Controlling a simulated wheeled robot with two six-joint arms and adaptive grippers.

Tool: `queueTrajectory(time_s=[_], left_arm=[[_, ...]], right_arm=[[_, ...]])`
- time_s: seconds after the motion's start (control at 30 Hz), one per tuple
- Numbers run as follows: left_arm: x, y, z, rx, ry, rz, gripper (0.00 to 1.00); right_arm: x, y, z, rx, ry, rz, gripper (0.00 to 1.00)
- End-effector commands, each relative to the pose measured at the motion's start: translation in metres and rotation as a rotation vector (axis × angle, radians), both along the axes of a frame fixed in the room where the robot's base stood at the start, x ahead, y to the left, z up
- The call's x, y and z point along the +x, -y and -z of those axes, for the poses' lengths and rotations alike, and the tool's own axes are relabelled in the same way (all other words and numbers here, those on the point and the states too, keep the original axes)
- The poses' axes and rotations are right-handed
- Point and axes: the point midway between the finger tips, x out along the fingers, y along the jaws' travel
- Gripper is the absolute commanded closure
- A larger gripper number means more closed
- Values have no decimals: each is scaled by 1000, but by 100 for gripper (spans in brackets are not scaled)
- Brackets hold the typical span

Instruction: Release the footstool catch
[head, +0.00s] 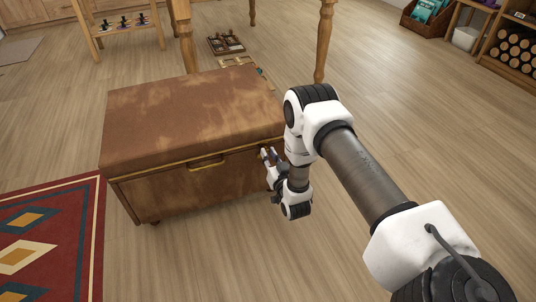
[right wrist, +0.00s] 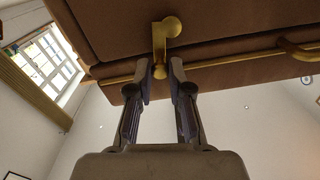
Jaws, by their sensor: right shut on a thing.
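The brown footstool (head: 185,115) stands on the wooden floor with its padded lid down. A brass pull handle (head: 206,163) is on its front; it also shows in the right wrist view (right wrist: 297,50). The brass catch (right wrist: 160,45), a short bar with a round knob, is on the footstool in the right wrist view. My right gripper (head: 268,154) is at the front right of the footstool. In the right wrist view its fingers (right wrist: 162,70) are shut on the lower end of the catch. In the head view my gripper hides the catch. My left gripper is out of view.
A red patterned rug (head: 50,240) lies at the left of the footstool. Wooden table legs (head: 325,40) stand behind it, with a small tray of items (head: 226,44) on the floor. A shelf of rolled items (head: 515,45) is at the far right.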

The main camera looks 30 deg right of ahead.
Motion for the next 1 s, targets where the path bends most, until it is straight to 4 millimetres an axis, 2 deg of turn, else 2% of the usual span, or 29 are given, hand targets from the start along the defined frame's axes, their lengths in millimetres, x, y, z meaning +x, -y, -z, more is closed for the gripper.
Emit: queueTrajectory(time_s=[0.37, 0.7, 1.0], left_arm=[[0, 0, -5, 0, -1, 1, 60], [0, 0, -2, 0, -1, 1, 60], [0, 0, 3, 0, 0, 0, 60]], right_arm=[[-3, 10, 9, 328, 77, 0, 100], [-4, 16, 20, 635, 150, -2, 100], [-5, 18, 28, 839, 199, -2, 100]])
